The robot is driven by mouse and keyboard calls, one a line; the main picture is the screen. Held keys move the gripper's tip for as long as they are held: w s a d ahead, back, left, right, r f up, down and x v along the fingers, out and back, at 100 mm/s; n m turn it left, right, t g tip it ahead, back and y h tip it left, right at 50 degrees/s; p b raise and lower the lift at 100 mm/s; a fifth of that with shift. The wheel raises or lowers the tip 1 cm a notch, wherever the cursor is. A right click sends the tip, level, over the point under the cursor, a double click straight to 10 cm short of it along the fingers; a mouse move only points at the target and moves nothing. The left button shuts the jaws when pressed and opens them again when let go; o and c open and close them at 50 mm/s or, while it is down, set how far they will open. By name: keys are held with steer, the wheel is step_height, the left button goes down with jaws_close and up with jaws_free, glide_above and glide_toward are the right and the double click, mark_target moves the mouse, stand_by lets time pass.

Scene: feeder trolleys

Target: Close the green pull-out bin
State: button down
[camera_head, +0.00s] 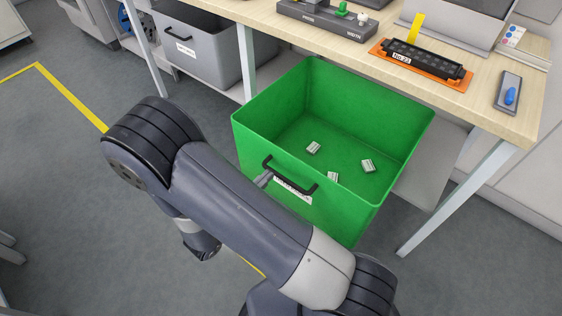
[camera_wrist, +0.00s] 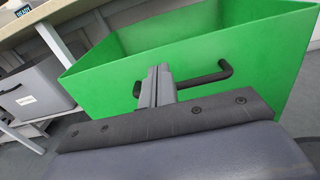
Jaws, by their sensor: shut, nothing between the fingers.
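The green pull-out bin (camera_head: 262,128) stands pulled out from under the wooden workbench, its open top showing. Three small pale blocks (camera_head: 313,148) lie on its floor. Its front has a black bar handle (camera_head: 291,183) above a white label, and the handle also shows in the wrist view (camera_wrist: 224,70). My gripper (camera_head: 263,180) is shut and empty at the left part of the handle. In the wrist view the fingers (camera_wrist: 157,76) point at the bin's front and overlap the bar; whether they touch it I cannot tell. My arm hides part of the bin's front.
A grey bin (camera_head: 205,52) sits under the bench to the left. The workbench top (camera_head: 350,45) carries an orange-based tray (camera_head: 421,62) and a dark device with a blue part (camera_head: 509,92). A pale bench leg (camera_head: 455,200) stands right of the green bin. The floor at left is clear.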

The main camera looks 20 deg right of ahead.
mark_target(288, 155)
steer(key=shift+x, duration=3.55)
steer(key=shift+d, duration=0.1)
